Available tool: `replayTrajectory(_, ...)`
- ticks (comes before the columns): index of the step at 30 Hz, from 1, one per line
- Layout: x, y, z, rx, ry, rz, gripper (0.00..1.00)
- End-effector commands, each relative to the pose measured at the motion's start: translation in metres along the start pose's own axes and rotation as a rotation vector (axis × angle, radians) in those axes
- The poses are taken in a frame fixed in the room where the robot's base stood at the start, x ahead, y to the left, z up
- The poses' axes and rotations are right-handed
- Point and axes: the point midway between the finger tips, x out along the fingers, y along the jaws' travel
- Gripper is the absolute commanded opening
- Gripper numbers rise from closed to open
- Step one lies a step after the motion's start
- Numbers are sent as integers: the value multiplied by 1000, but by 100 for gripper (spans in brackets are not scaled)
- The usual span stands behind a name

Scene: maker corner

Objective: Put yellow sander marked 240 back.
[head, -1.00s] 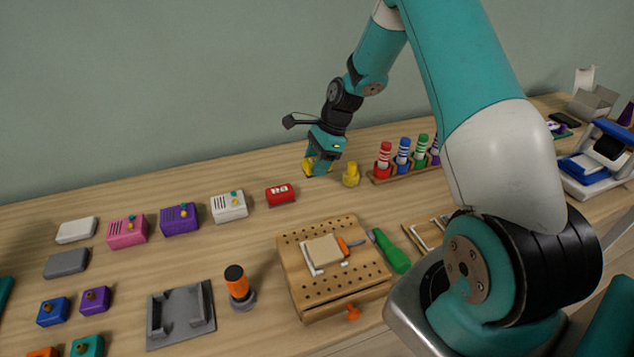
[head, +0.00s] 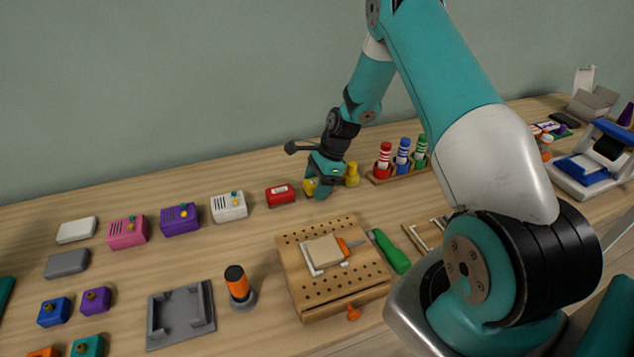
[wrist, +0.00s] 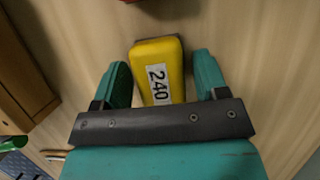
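The yellow sander (wrist: 171,55) has a white label reading 240. In the wrist view it lies on the wooden table between my two teal fingers. My gripper (wrist: 161,70) is open around it, with a clear gap at the right finger and a very narrow one at the left. In the head view the sander (head: 310,187) is partly hidden by my gripper (head: 320,191), low at the table just right of a red block (head: 280,196) with a white label.
A yellow knobbed piece (head: 352,176) stands close to the right of my gripper. A marker rack (head: 378,180) is farther right. A white box (head: 229,208) stands left of the red block. A drilled wooden board (head: 290,285) is in front. Bare table lies between.

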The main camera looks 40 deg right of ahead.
Motion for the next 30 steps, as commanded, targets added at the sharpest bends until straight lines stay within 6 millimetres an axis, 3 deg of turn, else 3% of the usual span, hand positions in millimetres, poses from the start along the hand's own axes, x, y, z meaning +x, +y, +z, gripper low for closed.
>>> replayTrajectory(11, -6, 0, 1, 0, 0, -2, 72)
replayTrajectory(14, -19, -1, 1, 0, 1, -3, 72)
replayTrajectory(24, -92, -1, 1, 0, 1, -4, 72)
replayTrajectory(30, -118, 0, 1, -1, 0, -1, 72)
